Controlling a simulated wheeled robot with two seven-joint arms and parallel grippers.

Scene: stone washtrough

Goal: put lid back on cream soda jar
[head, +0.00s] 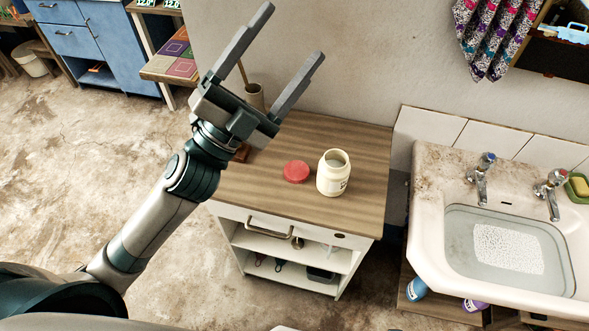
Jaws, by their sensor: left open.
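A cream-coloured jar (331,176) stands upright and uncovered on the wooden top of a small cabinet (300,207). A round red lid (296,171) lies on the wood just left of the jar, apart from it. My left gripper (297,32) is open and empty, its two fingers spread and pointing up and to the right. In the picture it is above and left of the lid and jar, touching neither. My right gripper is not in view.
A cup-like holder with a stick (254,96) stands at the cabinet's back left, partly behind my left gripper. A sink (430,240) with two taps and water is at the right. The cabinet top right of the jar is clear.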

